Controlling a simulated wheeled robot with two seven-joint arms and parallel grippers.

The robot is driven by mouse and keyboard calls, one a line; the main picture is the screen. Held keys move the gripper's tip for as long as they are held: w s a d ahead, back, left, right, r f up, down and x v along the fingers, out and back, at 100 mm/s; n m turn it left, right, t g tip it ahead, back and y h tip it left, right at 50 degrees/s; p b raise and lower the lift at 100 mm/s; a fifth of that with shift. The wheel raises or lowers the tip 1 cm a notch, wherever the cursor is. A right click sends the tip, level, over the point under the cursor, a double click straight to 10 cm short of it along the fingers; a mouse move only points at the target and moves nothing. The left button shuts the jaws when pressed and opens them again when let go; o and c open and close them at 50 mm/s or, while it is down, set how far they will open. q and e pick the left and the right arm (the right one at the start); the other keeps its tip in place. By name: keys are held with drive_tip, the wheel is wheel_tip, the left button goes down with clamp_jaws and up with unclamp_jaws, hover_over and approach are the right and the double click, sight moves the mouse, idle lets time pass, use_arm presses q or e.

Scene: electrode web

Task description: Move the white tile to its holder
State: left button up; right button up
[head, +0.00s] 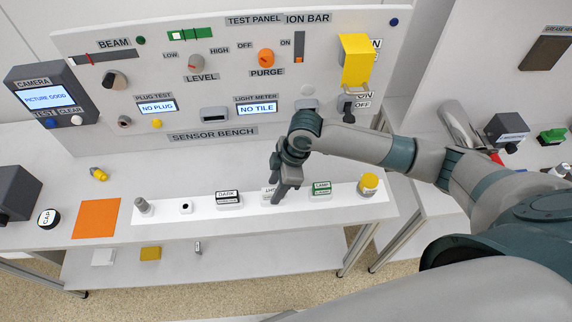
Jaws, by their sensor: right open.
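My right gripper (280,188) is open and points down over the white strip on the bench. It is in front of a small pale block (267,191) whose label is partly covered by the fingers. I cannot tell whether this block is the white tile or its holder, or whether the fingers touch it. A block labelled DARK (228,199) stands to its left and a green-labelled block (321,188) to its right. A flat white piece (103,256) lies on the lower shelf. The light meter display (256,107) reads NO TILE. My left gripper is not in view.
An orange mat (97,218), a grey cylinder (143,205) and a yellow-topped knob (369,183) are on the bench. The panel (200,75) with knobs and a yellow lever cover (355,60) rises behind. The bench between panel and strip is largely clear at left.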

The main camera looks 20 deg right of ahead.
drive_tip(key=b+v, duration=0.4)
drive_tip(key=v, duration=1.3)
drive_tip(key=shift+f, duration=0.1)
idle(0.6)
